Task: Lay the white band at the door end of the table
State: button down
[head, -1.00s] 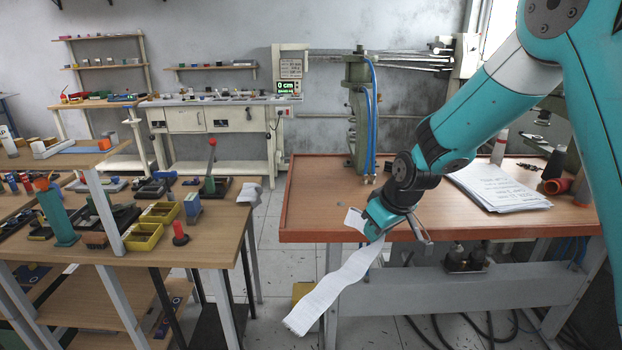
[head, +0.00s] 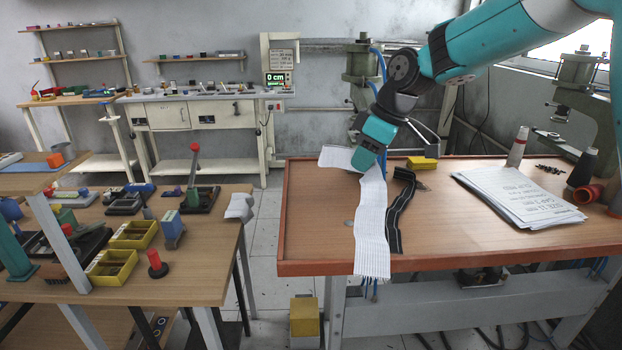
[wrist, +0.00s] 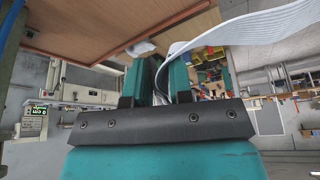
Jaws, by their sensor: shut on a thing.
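My gripper (head: 368,160) is over the left part of the orange-rimmed table (head: 308,225), shut on the white band (head: 371,225). The band is a long, limp, ribbed strip. Its short end juts out to the left of the jaws, and its long part hangs down in front, with the tip overlapping the front rim of the table. I cannot tell whether it touches the table. In the wrist view, the band (wrist: 245,30) curves up and right from between the fingers (wrist: 150,85).
A black striped band (head: 400,210) lies just right of the white band. A yellow block (head: 422,163) sits behind it. A paper stack (head: 518,195), a bottle (head: 518,147) and a red ring (head: 587,195) are at the right. The middle of the table is clear. A cluttered workbench (head: 205,290) stands left.

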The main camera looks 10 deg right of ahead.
aim_at(302, 184)
jog(key=i, duration=1.4)
